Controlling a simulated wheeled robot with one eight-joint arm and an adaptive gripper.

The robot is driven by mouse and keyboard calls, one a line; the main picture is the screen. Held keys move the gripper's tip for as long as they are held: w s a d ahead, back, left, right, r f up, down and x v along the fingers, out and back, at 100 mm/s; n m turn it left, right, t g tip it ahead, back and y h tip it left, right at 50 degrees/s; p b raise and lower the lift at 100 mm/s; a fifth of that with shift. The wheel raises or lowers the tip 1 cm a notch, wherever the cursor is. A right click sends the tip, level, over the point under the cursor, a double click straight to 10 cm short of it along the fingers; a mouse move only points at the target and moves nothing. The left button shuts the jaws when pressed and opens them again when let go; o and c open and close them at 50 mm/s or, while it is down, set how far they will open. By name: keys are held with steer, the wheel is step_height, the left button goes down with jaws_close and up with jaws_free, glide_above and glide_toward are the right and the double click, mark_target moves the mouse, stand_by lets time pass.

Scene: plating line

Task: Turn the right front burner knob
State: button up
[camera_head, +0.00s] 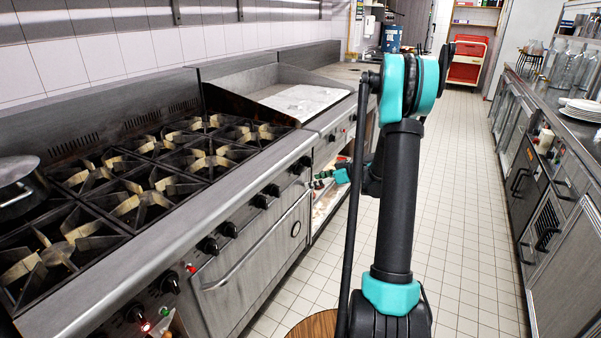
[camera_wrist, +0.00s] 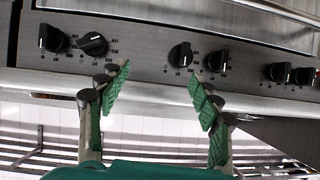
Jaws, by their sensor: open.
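Black burner knobs line the front panel of the steel range (camera_head: 165,246) in the head view, several in pairs. In the wrist view the panel crosses the top, with a left pair of knobs (camera_wrist: 52,38), a middle pair (camera_wrist: 181,55) and a right pair (camera_wrist: 275,72). One knob of the left pair (camera_wrist: 93,44) sits tilted, unlike its upright neighbour. I cannot tell which knob serves the right front burner. My gripper (camera_wrist: 158,84) is open and empty, its green-padded fingers apart just below the knob row, between the left and middle pairs. No finger visibly touches a knob.
The range's front rail (camera_wrist: 50,82) runs below the knobs. An oven door handle (camera_head: 255,247) sticks out under the panel. A pot (camera_head: 18,190) stands at the far left. The tiled aisle (camera_head: 470,220) is clear; a counter (camera_head: 560,125) with plates runs along the right.

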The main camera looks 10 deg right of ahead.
steer(key=w+d+f+n+t+y, duration=0.2)
steer(key=w+d+f+n, duration=0.1)
steer(key=w+d, duration=0.25)
steer(key=n+t+y, duration=0.2)
glide_toward(303, 171)
steer(key=x, duration=1.1)
steer(key=shift+a, duration=0.1)
steer(key=c, duration=1.1)
